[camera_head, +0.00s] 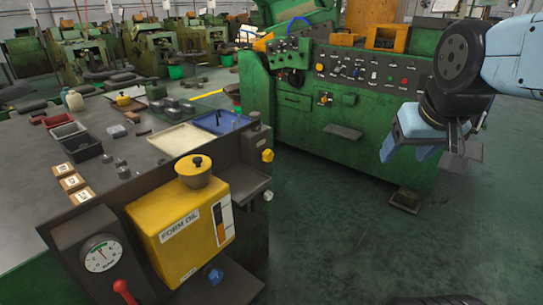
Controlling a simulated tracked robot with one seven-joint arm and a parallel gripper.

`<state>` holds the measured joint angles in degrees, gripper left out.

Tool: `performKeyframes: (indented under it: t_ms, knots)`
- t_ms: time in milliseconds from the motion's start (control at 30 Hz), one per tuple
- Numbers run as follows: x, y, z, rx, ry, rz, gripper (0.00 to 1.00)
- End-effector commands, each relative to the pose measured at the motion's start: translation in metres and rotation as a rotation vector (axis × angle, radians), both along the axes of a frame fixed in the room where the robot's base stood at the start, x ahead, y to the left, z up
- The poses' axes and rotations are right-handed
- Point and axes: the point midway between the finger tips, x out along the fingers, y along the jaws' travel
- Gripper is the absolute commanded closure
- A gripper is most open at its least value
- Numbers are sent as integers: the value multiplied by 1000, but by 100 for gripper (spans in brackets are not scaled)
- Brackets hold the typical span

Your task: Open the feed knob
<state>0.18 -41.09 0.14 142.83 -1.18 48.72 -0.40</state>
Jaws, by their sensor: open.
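My gripper (408,150) hangs at the right with its blue fingers pointing down, in front of the green machine (300,120). It looks empty and touches nothing that I can see. No label reads "feed", so I cannot tell which knob is the feed knob. A yellow knob (267,155) sticks out beside the table corner.
A grey table (135,160) at the left holds trays, boxes and small parts. A dial gauge (101,254) and a red handle (125,290) are at the front left. Open green floor (340,230) lies between the table and my gripper. More green machines stand behind.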

Motion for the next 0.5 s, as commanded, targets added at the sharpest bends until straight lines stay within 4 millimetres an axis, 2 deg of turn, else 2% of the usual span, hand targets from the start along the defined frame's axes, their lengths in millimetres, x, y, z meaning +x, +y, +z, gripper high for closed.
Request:
performKeyframes:
  t_ms: [33, 133, 500]
  knots:
    - [12, 8, -1, -16, -9, 8, 32]
    - [43, 5, -3, -63, -50, 32, 22]
    - [177, -4, -23, -239, -238, 207, 22]
